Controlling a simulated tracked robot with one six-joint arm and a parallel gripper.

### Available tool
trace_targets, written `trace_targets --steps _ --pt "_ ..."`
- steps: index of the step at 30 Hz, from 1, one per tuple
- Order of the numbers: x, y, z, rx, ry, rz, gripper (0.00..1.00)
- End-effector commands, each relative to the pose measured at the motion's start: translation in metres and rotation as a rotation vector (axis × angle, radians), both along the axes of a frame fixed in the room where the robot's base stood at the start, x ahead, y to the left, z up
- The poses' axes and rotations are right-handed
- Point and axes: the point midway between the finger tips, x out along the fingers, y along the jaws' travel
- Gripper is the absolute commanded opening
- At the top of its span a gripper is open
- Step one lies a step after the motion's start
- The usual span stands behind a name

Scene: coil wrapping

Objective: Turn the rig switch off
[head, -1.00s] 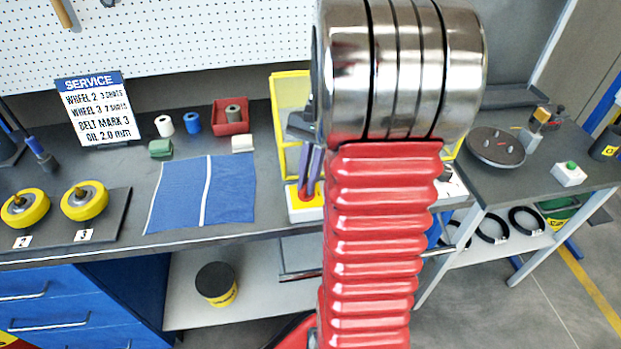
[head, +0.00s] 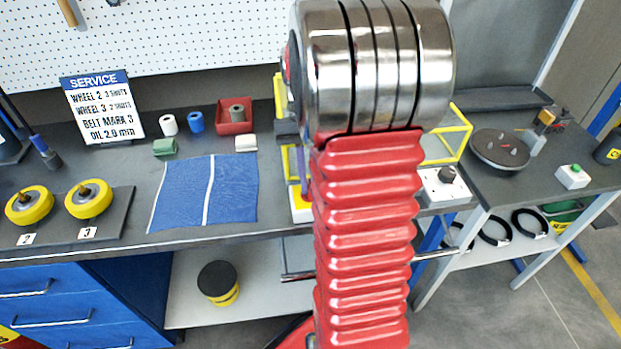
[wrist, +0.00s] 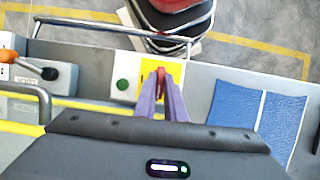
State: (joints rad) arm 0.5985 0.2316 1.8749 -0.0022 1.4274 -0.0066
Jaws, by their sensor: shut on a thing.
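The rig switch appears as a red handle (wrist: 161,76) on a yellow plate (wrist: 174,69), with a green round button or lamp (wrist: 122,85) beside it in the wrist view. My gripper (wrist: 161,86) has its two purple fingers around the red handle and is shut on it. In the head view my arm hides most of the gripper and the handle. Only part of a purple finger and the white-and-yellow switch base (head: 302,212) show at the bench's front edge.
A white box with a black knob (head: 447,175) and yellow frame bars (head: 456,133) stand right of my arm. A blue cloth (head: 205,192) lies to the left. Yellow wheels (head: 88,198) stand farther left. A side table holds a round dark plate (head: 499,148).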

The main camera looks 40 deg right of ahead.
Motion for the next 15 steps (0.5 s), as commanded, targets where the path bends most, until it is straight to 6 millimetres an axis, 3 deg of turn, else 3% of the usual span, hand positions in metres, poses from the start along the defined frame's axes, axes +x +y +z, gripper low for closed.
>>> trace_targets --steps 11,12,15 --pt "-0.0036 0.0009 -0.0011 0.004 0.012 0.009 0.0" --pt "-0.0037 0.0008 -0.0011 0.004 0.012 0.009 0.11" --pt "-0.0029 0.0005 -0.0009 0.003 0.009 0.007 0.18"
